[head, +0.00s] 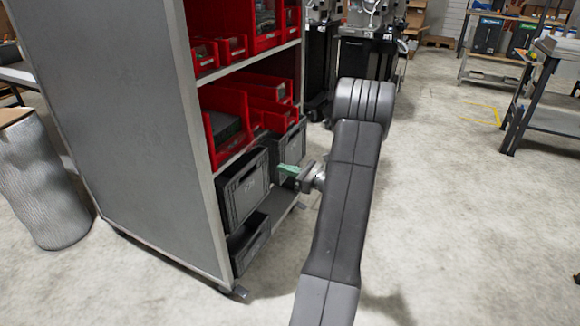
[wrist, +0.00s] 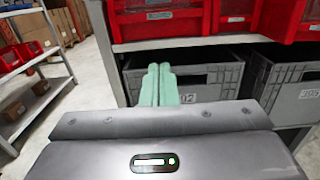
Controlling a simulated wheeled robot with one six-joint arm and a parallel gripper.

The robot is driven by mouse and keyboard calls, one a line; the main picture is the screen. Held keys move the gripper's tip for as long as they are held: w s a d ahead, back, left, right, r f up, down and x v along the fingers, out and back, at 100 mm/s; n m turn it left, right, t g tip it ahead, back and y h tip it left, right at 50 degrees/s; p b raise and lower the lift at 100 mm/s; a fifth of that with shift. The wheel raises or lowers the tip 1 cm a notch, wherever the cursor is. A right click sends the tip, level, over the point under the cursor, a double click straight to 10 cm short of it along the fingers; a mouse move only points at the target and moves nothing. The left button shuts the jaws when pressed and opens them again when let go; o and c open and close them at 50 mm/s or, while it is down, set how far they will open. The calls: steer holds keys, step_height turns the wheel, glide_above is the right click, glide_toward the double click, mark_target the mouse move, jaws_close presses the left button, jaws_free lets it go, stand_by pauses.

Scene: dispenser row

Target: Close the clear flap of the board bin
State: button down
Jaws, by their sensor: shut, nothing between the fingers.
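I cannot make out a clear flap in either view, nor tell which container is the board bin. Red bins (head: 230,115) stand on the middle shelf of the rack in the head view; the nearest holds something dark green. My gripper (head: 289,168) is by the rack's open side, at the grey crates below the red bins. In the wrist view my gripper (wrist: 159,84) shows two pale green fingers pressed together, empty. They point at a grey crate (wrist: 215,85) with a label ending in 02, partly hiding its front. I cannot tell whether they touch it.
The grey rack (head: 120,110) has a solid side panel. More red bins (head: 262,20) stand on its upper shelf. Another grey crate (wrist: 290,85) sits to the right in the wrist view. A textured round bin (head: 45,185) stands left of the rack.

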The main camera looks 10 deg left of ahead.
mark_target(245, 143)
steer(key=w+a+r, duration=0.2)
steer(key=a+r, duration=0.2)
steer(key=a, duration=0.3)
steer(key=shift+w+b, duration=0.25)
steer(key=shift+b, duration=0.1)
steer(key=shift+r, duration=0.2)
